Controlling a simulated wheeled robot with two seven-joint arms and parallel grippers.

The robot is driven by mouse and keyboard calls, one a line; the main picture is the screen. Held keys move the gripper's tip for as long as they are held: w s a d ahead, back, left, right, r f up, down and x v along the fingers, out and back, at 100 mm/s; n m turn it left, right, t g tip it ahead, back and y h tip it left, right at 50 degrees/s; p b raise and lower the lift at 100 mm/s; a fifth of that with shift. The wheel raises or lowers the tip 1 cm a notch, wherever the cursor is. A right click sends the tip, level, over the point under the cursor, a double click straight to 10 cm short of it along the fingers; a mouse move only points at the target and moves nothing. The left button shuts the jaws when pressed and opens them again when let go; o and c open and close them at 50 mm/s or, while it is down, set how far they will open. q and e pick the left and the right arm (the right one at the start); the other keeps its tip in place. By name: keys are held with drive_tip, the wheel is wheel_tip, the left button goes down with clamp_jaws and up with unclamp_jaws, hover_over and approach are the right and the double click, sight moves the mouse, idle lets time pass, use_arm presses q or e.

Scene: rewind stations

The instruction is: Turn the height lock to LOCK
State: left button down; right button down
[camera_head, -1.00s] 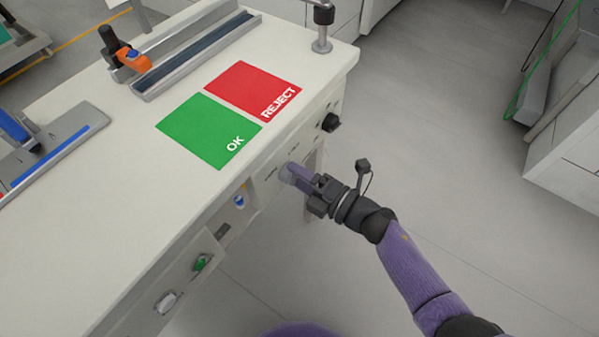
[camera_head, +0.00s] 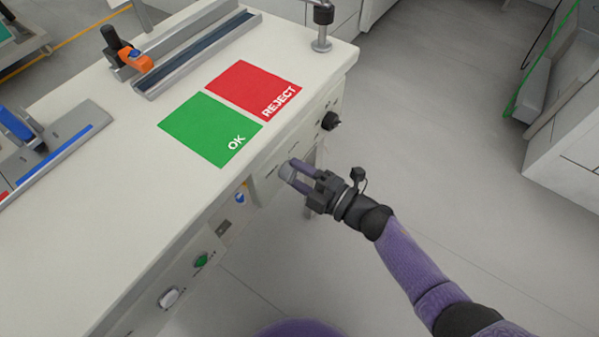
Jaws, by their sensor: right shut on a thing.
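My right gripper (camera_head: 298,176) is at the front panel of the white bench (camera_head: 110,190), below the green OK mat. Its purple fingers are shut on a light grey knob (camera_head: 287,171), which the fingers partly cover. The small print on the panel above the knob is too small to read, so I cannot tell which marking it points to. My left gripper is not in view.
A black knob (camera_head: 330,121) is on the panel to the right. A green button (camera_head: 201,261) and a white switch (camera_head: 169,297) are lower left. The green mat (camera_head: 207,131) and red mat (camera_head: 254,88) lie on top. Open floor is right.

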drive_tip(key=shift+c, duration=0.9)
unclamp_jaws()
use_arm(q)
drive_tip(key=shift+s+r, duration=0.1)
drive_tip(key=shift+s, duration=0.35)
use_arm(e)
drive_tip(key=shift+o, duration=0.4)
use_arm(q)
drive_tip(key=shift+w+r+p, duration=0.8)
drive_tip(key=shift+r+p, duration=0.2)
drive_tip(key=shift+p, duration=0.15)
use_arm(e)
drive_tip(key=v, duration=1)
